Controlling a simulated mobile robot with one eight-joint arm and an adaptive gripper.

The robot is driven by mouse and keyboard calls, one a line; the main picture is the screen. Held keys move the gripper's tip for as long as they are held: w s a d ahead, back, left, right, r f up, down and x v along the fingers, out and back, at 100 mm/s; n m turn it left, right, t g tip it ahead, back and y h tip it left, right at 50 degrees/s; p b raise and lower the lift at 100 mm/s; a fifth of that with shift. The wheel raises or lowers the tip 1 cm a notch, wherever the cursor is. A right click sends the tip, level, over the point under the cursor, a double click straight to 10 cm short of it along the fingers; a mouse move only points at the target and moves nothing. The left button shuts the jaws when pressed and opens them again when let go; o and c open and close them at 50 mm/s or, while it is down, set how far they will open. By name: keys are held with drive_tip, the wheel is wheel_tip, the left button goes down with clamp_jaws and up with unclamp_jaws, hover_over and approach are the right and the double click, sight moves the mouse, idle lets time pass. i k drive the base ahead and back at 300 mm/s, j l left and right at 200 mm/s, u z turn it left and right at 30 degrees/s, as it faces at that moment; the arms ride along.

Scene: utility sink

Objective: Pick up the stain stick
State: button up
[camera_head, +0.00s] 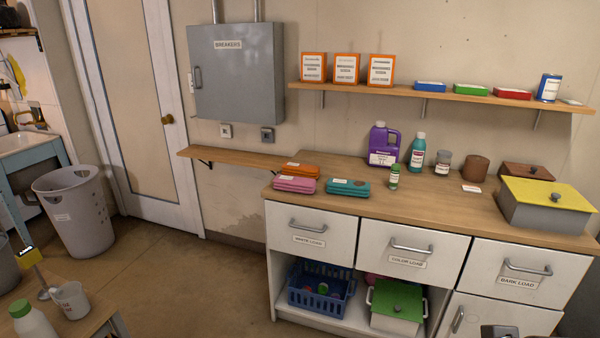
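My gripper's fingers are not in view. A dark piece shows at the bottom edge, right of centre, and may be part of my arm.
A grey box with a yellow lid (540,205) stands right. The counter's front middle is clear. A shelf (440,95) hangs above.

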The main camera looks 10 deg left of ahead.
sight(395, 172)
drive_tip(key=i+l+u, duration=0.1)
drive_tip(key=i, duration=0.4)
drive_tip(key=i+l+u, duration=0.1)
drive_tip(key=i, duration=0.35)
drive_tip(key=i+l+u, duration=0.1)
drive_tip(key=i+l, duration=0.5)
drive_tip(key=i, duration=0.3)
drive_tip(key=i+l+u, duration=0.15)
drive_tip(key=i, duration=0.3)
drive_tip(key=l, duration=0.1)
